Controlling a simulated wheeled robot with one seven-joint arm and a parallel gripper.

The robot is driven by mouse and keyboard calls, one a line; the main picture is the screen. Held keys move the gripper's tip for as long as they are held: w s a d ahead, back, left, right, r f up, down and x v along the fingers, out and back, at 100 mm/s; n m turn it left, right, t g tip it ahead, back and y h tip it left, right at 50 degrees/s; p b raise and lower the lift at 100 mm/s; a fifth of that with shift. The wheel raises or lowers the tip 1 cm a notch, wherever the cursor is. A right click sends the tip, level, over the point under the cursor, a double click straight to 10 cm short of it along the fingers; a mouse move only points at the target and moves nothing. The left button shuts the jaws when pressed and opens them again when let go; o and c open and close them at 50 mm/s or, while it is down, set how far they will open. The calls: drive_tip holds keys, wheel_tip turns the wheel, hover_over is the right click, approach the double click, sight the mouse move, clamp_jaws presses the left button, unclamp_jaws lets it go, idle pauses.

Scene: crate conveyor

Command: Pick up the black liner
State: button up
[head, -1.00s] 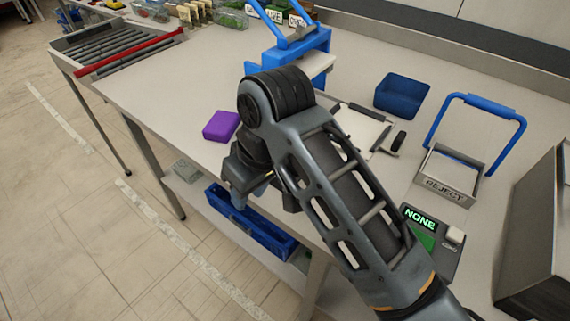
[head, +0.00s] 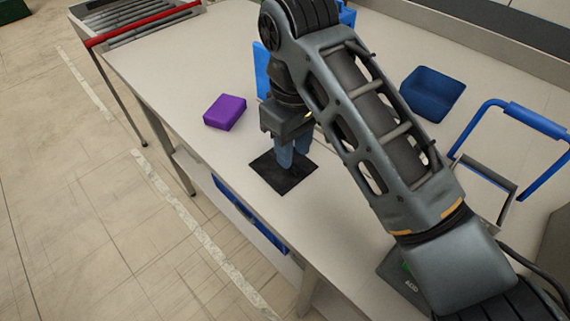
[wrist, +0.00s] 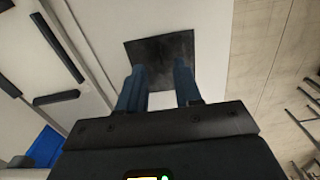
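The black liner (head: 285,183) is a thin dark square lying flat on the pale table near its front edge. It also shows in the wrist view (wrist: 163,46), just past my fingertips. My gripper (head: 292,158) points down over the liner's middle. In the wrist view my gripper (wrist: 159,67) has its two blue fingers apart, with nothing between them. I cannot tell whether the fingertips touch the liner.
A purple block (head: 225,112) lies left of the liner. A dark blue bin (head: 433,95) and a blue-handled tray (head: 487,185) stand to the right. A roller conveyor (head: 140,17) is at the far left. The table between block and liner is clear.

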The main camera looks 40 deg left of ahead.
sight(282, 180)
wheel_tip(282, 180, down, 4)
drive_tip(key=shift+d+f+p, duration=0.1)
drive_tip(key=shift+p, duration=0.2)
clamp_jaws()
